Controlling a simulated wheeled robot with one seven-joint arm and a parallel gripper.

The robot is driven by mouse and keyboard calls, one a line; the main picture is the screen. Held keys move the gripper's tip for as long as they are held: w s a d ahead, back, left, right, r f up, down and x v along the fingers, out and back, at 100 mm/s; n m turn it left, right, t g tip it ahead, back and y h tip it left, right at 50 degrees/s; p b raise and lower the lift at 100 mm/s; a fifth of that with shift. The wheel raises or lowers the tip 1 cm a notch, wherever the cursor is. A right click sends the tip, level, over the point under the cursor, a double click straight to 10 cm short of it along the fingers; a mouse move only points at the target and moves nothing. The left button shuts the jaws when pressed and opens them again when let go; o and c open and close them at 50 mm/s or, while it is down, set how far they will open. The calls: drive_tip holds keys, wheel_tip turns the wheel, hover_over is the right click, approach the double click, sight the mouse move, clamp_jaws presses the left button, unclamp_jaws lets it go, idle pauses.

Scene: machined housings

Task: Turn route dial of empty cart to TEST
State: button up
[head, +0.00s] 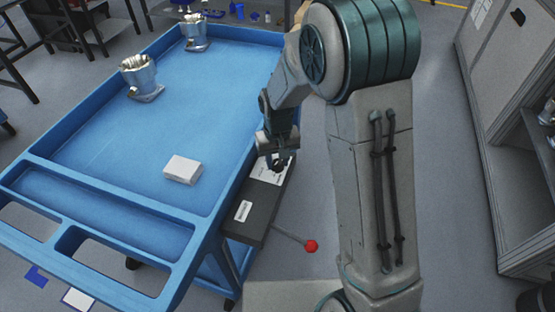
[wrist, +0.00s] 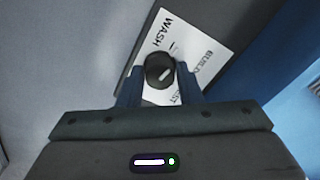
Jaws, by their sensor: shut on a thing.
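A blue cart (head: 110,122) fills the left of the head view. It is not empty: two metal housings (head: 140,78) (head: 196,36) and a white box (head: 183,169) stand on its top. A dark box (head: 248,206) is fixed along its right side. On this box is a white label (wrist: 206,52) reading WASH, BUILD and a partly hidden word ending in ST. The round black route dial (wrist: 160,69) has a short pale mark, whose exact setting I cannot tell. My gripper (wrist: 159,80) is shut on the dial, one finger on each side.
A red ball-ended lever (head: 311,246) sticks out from the dark box, to the right. A grey cabinet (head: 500,130) stands at the far right. Between it and my arm the floor (head: 440,170) is clear. Dark furniture stands at the upper left.

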drive_tip(key=m, duration=0.3)
drive_tip(key=shift+m, duration=0.3)
drive_tip(key=m, duration=0.3)
drive_tip(key=shift+r+m, duration=0.1)
drive_tip(key=shift+m, duration=0.2)
drive_tip(key=m+p, duration=0.2)
drive_tip(key=m, duration=0.4)
drive_tip(key=shift+r, duration=0.1)
drive_tip(key=m+p, duration=0.3)
drive_tip(key=m, duration=0.2)
drive_tip(key=shift+m, duration=0.3)
drive_tip(key=shift+m+p, duration=1)
drive_tip(key=shift+m, duration=0.2)
drive_tip(key=o, duration=1)
drive_tip(key=shift+c, duration=0.2)
